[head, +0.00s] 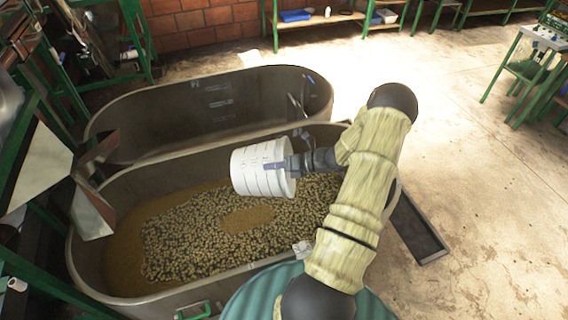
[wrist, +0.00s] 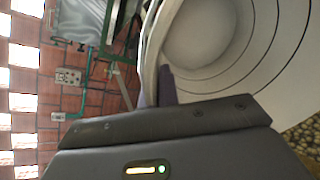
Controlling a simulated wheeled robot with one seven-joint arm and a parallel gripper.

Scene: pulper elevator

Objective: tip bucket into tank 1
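A white bucket (head: 258,168) is held on its side above the front tank (head: 90,262), over the pile of brownish coffee cherries (head: 205,235) and liquid in it. My gripper (head: 278,166) is shut on the bucket's rim. In the wrist view my gripper (wrist: 166,86) shows one finger at the rim, and the pale inside of the bucket (wrist: 215,45) looks empty. The back tank (head: 215,105) is long, oval and looks empty. I cannot tell which tank is numbered 1.
Green metal frames and a chute (head: 92,210) stand at the left of the tanks. A narrow floor drain (head: 418,230) lies at the right. Green shelves (head: 320,20) stand along the brick wall. The concrete floor at the right is mostly clear.

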